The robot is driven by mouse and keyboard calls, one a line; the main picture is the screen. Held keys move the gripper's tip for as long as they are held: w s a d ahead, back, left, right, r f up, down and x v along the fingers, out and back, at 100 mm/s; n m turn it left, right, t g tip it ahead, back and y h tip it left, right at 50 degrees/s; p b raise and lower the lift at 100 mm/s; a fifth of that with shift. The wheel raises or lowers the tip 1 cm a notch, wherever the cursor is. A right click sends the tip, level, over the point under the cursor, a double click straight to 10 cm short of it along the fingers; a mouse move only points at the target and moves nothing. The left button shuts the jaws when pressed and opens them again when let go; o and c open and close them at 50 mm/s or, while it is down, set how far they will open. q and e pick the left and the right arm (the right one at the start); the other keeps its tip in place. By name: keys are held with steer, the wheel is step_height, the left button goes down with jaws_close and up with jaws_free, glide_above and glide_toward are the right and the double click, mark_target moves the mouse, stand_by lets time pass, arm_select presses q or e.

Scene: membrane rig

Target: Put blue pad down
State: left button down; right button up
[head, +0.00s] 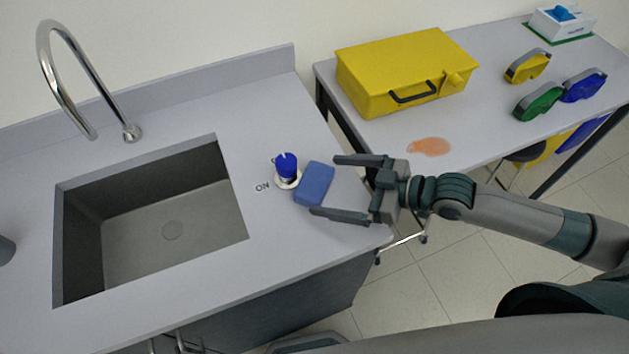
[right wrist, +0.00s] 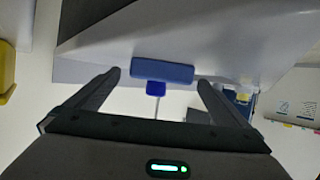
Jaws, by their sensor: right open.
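The blue pad (head: 314,184) lies on the grey sink counter, just right of a blue knob (head: 286,165) on a round white base marked "ON". My right gripper (head: 325,185) is open, with its two fingers pointing left on either side of the pad's right part. In the right wrist view the pad (right wrist: 163,71) shows ahead of the spread fingertips (right wrist: 159,80), and the blue knob (right wrist: 156,89) shows beside it. I cannot tell whether a finger touches the pad. My left gripper is not in view.
A sink basin (head: 170,230) with a tall curved faucet (head: 75,80) is on the left.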

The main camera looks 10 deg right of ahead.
mark_target(321, 182)
steer(key=shift+w+a+p, duration=0.25)
steer(key=shift+a+p, duration=0.15)
steer(key=shift+p, duration=0.05)
steer(key=p+x, duration=0.2)
steer(key=x, duration=0.1)
steer(key=shift+w+a, duration=0.15)
steer(key=shift+a, duration=0.15)
steer(key=shift+w+a+f, duration=0.2)
steer(key=shift+a, duration=0.05)
steer(key=c, duration=1.1)
steer(key=shift+r, duration=0.1)
